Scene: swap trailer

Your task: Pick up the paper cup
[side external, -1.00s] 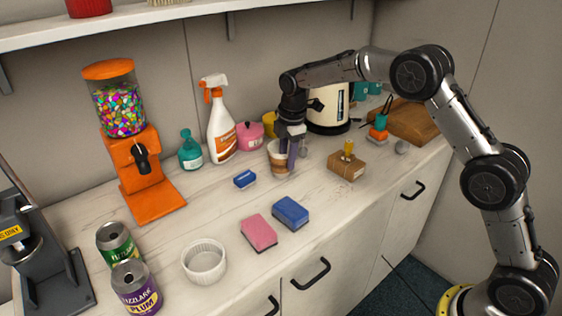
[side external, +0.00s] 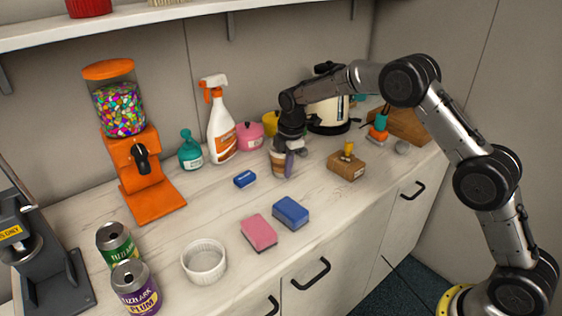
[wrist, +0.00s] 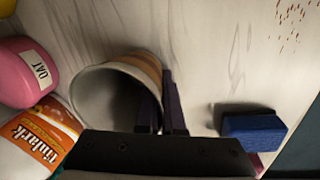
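The paper cup (side external: 278,161), pale with a brown band, stands on the counter below the wall shelf. In the wrist view the cup (wrist: 105,97) shows its open mouth toward the camera. My gripper (side external: 289,168) points down at the cup's right side. In the wrist view the two dark fingers of my gripper (wrist: 161,90) are close together at the cup's right wall. One finger overlaps the mouth and the other is outside the wall. Whether they press on the wall is not clear. The cup's base looks to rest on the counter.
A pink pot (side external: 249,135) and a spray bottle (side external: 221,135) stand close behind and left of the cup. A kettle (side external: 329,112) is behind right. The front counter has blue and pink sponges.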

